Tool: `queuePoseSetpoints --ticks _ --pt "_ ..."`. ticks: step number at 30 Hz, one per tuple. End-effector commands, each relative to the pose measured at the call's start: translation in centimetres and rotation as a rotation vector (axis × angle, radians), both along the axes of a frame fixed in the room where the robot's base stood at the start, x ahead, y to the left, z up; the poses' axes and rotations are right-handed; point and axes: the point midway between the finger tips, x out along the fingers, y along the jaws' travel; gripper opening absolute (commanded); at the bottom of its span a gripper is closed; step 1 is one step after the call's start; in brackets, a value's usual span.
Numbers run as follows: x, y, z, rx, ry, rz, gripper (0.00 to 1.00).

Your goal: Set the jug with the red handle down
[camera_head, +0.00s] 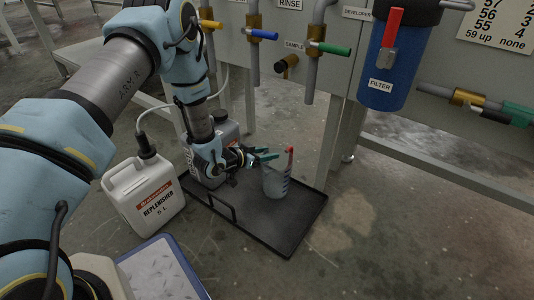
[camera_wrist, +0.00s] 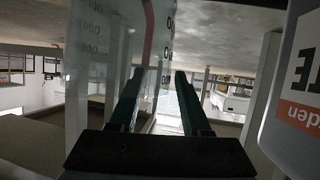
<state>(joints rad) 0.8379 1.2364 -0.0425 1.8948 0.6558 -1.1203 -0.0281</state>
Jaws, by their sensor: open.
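The jug with the red handle (camera_head: 274,184) is pale and translucent with markings on its side. In the head view it appears to stand about upright on the black tray (camera_head: 296,230) on the floor, its red handle at upper right. My gripper (camera_head: 266,156) is open at the jug's upper left, its green-tipped fingers close to the rim. In the wrist view the jug's marked wall (camera_wrist: 100,55) fills the left, with a red strip beside it. The open fingers (camera_wrist: 160,95) overlap the jug's edge there; whether they touch it I cannot tell.
A white replenisher canister (camera_head: 146,197) stands left of the tray. A grey canister (camera_head: 226,132) stands behind my wrist. A blue-rimmed tray (camera_head: 165,270) is in front. Table legs, valves and a blue filter (camera_head: 388,75) are above and behind. Floor to the right is clear.

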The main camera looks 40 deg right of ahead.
Motion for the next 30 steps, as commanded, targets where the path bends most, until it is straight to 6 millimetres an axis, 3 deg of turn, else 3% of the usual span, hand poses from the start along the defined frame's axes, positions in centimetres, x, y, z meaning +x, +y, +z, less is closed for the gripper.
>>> queuePoseSetpoints --ticks 8,21,30 --pt "0.0 0.9 0.9 0.001 0.001 0.002 0.48" --pt "-0.4 8.8 4.5 0.001 0.001 0.002 0.48" --pt "-0.6 11.0 5.2 0.001 0.001 -0.001 0.48"
